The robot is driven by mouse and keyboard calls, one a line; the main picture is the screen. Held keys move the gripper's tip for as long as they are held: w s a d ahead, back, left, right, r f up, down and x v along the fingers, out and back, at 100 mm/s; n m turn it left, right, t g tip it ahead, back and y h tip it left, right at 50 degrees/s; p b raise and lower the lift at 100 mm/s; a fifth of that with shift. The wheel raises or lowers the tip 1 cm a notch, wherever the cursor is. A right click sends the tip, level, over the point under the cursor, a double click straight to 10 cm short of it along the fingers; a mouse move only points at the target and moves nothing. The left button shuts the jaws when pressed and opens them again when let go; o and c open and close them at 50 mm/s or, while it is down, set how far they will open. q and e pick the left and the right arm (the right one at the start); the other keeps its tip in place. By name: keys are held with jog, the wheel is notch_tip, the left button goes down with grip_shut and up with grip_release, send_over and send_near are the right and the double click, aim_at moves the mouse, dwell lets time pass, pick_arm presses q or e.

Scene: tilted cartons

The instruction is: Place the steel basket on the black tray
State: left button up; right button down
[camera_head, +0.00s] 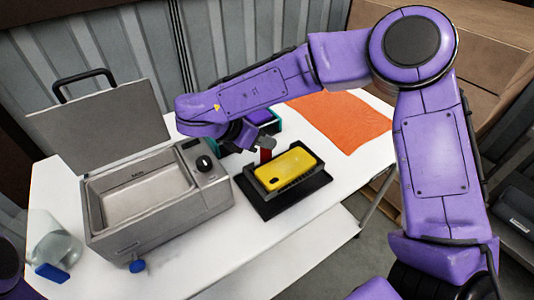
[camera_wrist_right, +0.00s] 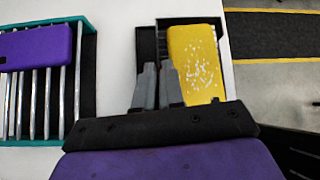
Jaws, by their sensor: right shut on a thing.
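The steel basket (camera_head: 297,184) is a grey frame with a yellow phone-shaped piece (camera_head: 286,169) lying in it. It is over the black tray (camera_head: 262,208), on it or very slightly above; I cannot tell which. A red handle (camera_head: 266,155) stands at its far left end. My right gripper (camera_head: 262,144) is shut on this handle end of the basket. In the right wrist view the gripper's grey fingers (camera_wrist_right: 158,72) are close together beside the yellow piece (camera_wrist_right: 197,62), and the basket is mostly hidden. My left gripper is not in view.
A steel bath (camera_head: 160,215) with a raised lid (camera_head: 100,125) stands left of the tray. A teal rack (camera_wrist_right: 88,28) with a purple phone-shaped piece (camera_wrist_right: 35,47) is behind. An orange cloth (camera_head: 340,120) and a clear jar (camera_head: 55,248) lie apart.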

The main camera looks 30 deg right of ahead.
aim_at(267, 152)
jog(key=f+b, duration=0.1)
jog(key=f, duration=0.1)
jog(key=w+d+f+b, duration=0.1)
jog(key=f, duration=0.1)
jog(key=w+f+b, duration=0.1)
jog(key=f, duration=0.1)
jog(key=shift+d+f, duration=0.1)
jog(key=shift+d, duration=0.25)
jog(key=shift+s, duration=0.15)
jog(key=c, duration=1.2)
grip_release()
jog(key=shift+c, duration=0.2)
